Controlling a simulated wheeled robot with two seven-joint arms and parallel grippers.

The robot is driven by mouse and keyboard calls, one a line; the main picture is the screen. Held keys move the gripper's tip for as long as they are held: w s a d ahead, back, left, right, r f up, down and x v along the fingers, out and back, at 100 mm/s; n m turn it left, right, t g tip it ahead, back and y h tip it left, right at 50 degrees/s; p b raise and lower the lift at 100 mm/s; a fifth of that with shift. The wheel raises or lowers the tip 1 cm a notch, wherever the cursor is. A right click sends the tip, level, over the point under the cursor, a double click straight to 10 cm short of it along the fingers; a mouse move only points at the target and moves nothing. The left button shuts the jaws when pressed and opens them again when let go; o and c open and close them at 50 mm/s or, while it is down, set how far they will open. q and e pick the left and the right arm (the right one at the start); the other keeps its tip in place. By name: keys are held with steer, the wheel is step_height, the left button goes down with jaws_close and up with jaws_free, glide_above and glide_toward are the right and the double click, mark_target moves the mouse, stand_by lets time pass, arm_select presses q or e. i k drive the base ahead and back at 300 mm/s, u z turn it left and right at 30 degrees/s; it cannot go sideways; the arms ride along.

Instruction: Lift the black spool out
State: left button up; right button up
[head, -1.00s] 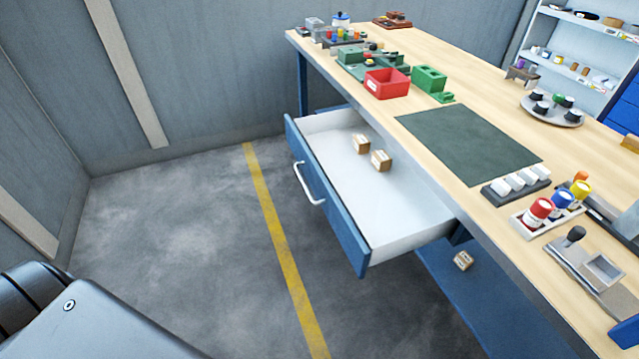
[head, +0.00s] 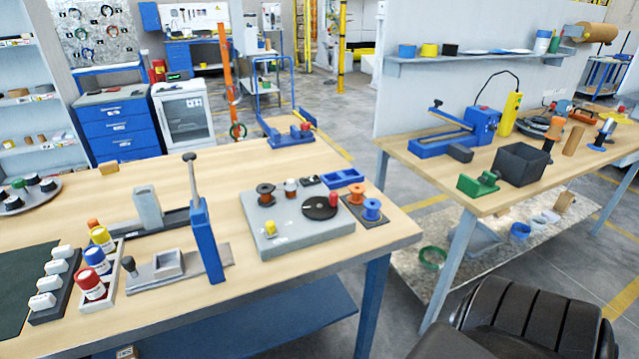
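No plainly separate black spool stands out. A dark-flanged spool with copper-brown winding (head: 265,194) stands on the grey block (head: 300,240) on the wooden workbench. A flat black disc (head: 320,207) lies on the same block, with a small red-topped piece at its edge. An orange spool (head: 356,193) and a blue spool (head: 372,210) stand on a dark plate at the block's right. Neither of my grippers is in view. A dark part of my body shows at the bottom right.
A blue upright post (head: 211,240) rises from a fixture left of the block. Paint bottles (head: 98,259) in a tray stand further left. A second table (head: 400,150) at right holds a black bin (head: 522,164) and a blue press (head: 460,130). Open floor lies between the tables.

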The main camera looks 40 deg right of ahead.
mark_target(266, 198)
steer(key=z, duration=3.2)
steer(key=i, duration=2.3)
steer(key=u, duration=3.15)
